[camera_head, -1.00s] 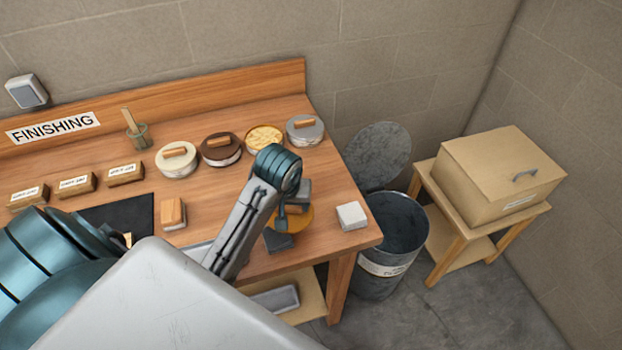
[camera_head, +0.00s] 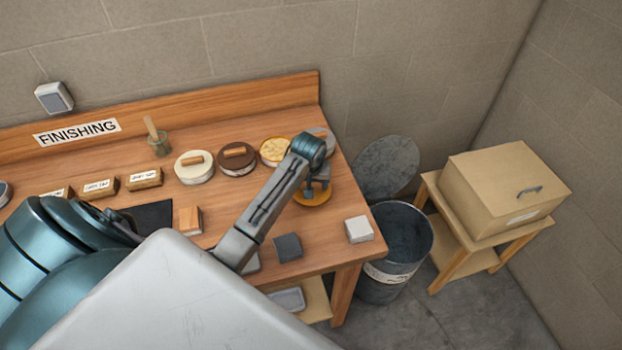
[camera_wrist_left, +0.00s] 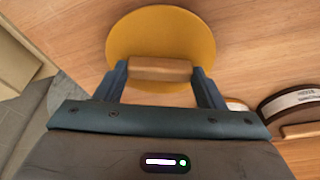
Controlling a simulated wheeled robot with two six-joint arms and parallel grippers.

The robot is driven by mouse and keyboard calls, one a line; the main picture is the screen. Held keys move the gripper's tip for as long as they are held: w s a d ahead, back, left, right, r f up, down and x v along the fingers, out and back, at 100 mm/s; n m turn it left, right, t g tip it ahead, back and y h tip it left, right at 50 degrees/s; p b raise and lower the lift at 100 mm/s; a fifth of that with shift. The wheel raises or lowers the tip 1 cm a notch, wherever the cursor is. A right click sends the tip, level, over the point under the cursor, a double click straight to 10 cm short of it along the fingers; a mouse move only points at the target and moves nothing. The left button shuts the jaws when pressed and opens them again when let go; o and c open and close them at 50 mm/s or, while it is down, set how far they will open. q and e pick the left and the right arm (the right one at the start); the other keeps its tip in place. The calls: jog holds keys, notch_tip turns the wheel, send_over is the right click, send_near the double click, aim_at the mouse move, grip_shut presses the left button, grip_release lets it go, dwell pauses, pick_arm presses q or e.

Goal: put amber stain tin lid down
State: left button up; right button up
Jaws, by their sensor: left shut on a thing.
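My left gripper (camera_head: 316,189) is shut on the wooden handle (camera_wrist_left: 160,69) of the amber stain tin lid, a round yellow disc (camera_head: 312,198). The lid (camera_wrist_left: 160,30) fills the top of the left wrist view, with the handle between the two fingers. It is over the right part of the bench, in front of the tins; I cannot tell whether it touches the wood. The amber tin (camera_head: 272,150) stands lidless at the back, its yellow contents showing, its right edge close behind my arm. My right gripper is not in view.
Lidded cream (camera_head: 194,170) and brown (camera_head: 237,161) tins stand left of the amber tin. A grey tin (camera_head: 327,136) is partly hidden by my arm. A dark block (camera_head: 288,247) and a pale block (camera_head: 359,229) lie toward the bench front. A metal bin (camera_head: 405,235) stands right.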

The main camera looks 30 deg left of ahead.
pick_arm(q)
jog(key=shift+f, duration=0.4)
jog(key=o, duration=1)
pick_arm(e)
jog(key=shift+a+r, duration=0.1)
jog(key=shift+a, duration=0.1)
pick_arm(q)
jog(key=shift+r, duration=0.1)
jog(key=shift+r, duration=0.15)
jog(key=b+v, duration=0.4)
jog(key=v, duration=0.8)
jog(key=shift+s, duration=0.15)
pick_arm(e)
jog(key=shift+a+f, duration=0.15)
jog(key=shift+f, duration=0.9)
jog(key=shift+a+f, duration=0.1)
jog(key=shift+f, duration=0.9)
